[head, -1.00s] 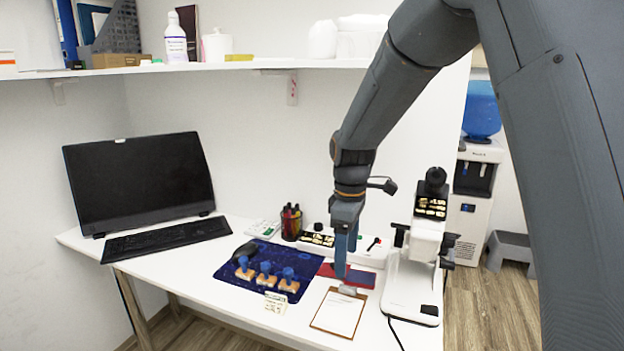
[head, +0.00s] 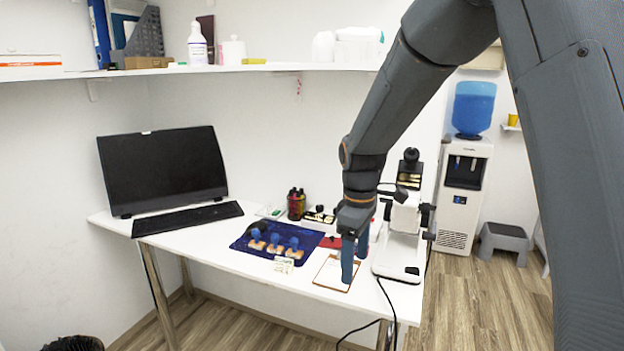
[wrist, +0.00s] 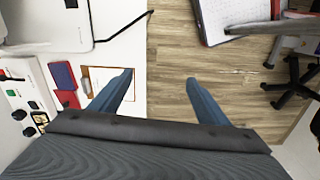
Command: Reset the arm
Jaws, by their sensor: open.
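My gripper (head: 354,258) hangs from my arm over the front right part of the white desk, with its blue fingers pointing down. In the head view it overlaps the clipboard (head: 329,274). In the wrist view my gripper (wrist: 160,85) is open, with its two blue fingers well apart and nothing between them but the wooden floor far below. The clipboard (wrist: 97,76) shows beside and partly behind the left finger there.
The white device with a black knob (head: 397,250) stands at the desk's right end. Stamps (head: 275,246) stand on a dark blue mat (head: 246,231). A monitor (head: 163,168) and keyboard (head: 188,219) are at the left. A water dispenser (head: 465,195) and grey step stool (head: 503,238) stand beyond.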

